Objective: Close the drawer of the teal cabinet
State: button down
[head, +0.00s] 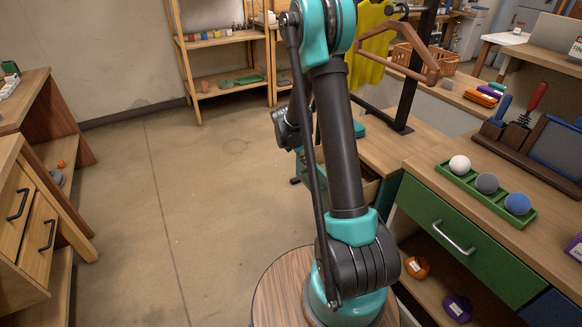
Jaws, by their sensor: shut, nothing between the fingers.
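A wooden drawer (369,190) stands open behind my arm, below a wooden worktop (405,150). My arm hides much of it, and the cabinet's teal colour is not clear from here. A green-fronted drawer (470,240) with a silver bar handle (453,238) is at the right and looks shut. My gripper (296,180) is small and partly hidden behind my arm, left of the open drawer. It is shut and empty, and appears apart from the drawer.
A green tray (443,168) with white, grey and blue balls sits on the right counter. A wooden cabinet (22,215) with drawers stands at the left. A shelf (226,92) is at the back. The floor (200,200) between is clear.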

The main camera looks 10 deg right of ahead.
jog(key=w+d, duration=0.2)
jog(key=d, duration=0.4)
jog(key=w+d, duration=0.1)
jog(key=d, duration=0.4)
jog(key=w+d, duration=0.2)
jog(key=d, duration=0.4)
jog(key=shift+w+d, duration=0.3)
jog(key=shift+w, duration=0.05)
jog(key=shift+d, duration=0.1)
jog(key=shift+a, duration=0.35)
jog(key=s+a+r, duration=0.2)
jog(key=a+r, duration=0.5)
jog(key=r, duration=0.2)
jog(key=shift+s+a+r, duration=0.15)
jog(key=shift+s+r, duration=0.05)
jog(key=shift+s, duration=0.15)
jog(key=s+a+m+t+y, duration=0.1)
jog(key=s+a+m, duration=0.3)
jog(key=s+m, duration=0.3)
jog(key=s+a+m+t+y, duration=0.1)
jog(key=s+a+m, duration=0.4)
jog(key=s, duration=1)
jog(key=s+a+m+y, duration=0.2)
jog(key=s+a+m, duration=0.3)
jog(key=s+m, duration=0.4)
jog(key=s+r, duration=0.1)
jog(key=s, duration=0.1)
jog(key=shift+s+m+t, duration=0.3)
jog(key=shift+s+t, duration=0.1)
